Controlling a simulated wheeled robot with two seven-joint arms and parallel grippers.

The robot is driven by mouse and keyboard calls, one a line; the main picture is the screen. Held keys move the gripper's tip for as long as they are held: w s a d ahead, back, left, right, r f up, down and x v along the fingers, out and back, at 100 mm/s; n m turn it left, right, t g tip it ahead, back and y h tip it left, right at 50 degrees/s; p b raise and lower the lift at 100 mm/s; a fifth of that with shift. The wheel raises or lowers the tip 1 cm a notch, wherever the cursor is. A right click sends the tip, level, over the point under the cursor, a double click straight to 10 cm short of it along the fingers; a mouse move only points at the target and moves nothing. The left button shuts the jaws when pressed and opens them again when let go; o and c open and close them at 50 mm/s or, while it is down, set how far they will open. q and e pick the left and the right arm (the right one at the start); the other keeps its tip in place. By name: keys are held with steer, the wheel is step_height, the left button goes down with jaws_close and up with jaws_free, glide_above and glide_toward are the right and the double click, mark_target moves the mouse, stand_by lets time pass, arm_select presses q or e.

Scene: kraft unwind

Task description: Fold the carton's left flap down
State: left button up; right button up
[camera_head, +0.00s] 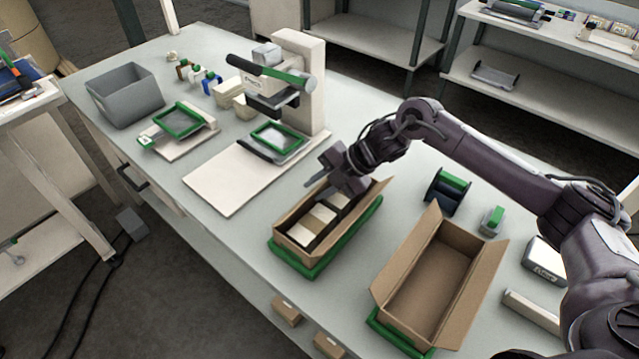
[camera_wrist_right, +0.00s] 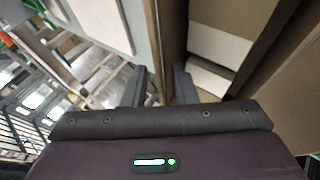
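A brown carton (camera_head: 305,249) with several kraft and white blocks (camera_head: 318,218) inside stands in a green tray (camera_head: 296,268) near the middle of the table. Its top is open, and a long flap (camera_head: 362,213) stands along its right side. My right gripper (camera_head: 313,186) is at the carton's far left side, partly covering it. In the right wrist view its two fingers are apart, one on each side of a thin upright cardboard edge (camera_wrist_right: 157,60). I cannot tell whether they touch it. My left gripper is not in view.
A second, empty open carton (camera_head: 432,272) stands to the right in another green tray. A white press (camera_head: 302,80) stands behind, with its base (camera_head: 225,185) to the left. A grey bin (camera_head: 125,97) is far left. Clear tabletop lies in front of the press base.

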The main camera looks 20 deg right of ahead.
steer(key=shift+s, duration=0.1)
jaws_close()
steer(key=shift+s+f+b, duration=0.1)
steer(key=shift+f+b, duration=0.3)
steer(key=shift+b, duration=0.5)
steer(key=shift+s+d+r+t+y+b, duration=0.1)
steer(key=shift+t+y+b, duration=0.3)
steer(key=shift+y, duration=0.1)
steer(key=shift+r, duration=0.15)
jaws_free()
steer(key=b+v, duration=0.1)
steer(key=v, duration=0.6)
steer(key=shift+s+d+r+b, duration=0.1)
steer(key=shift+d+r+b, duration=0.15)
steer(key=shift+b, duration=0.15)
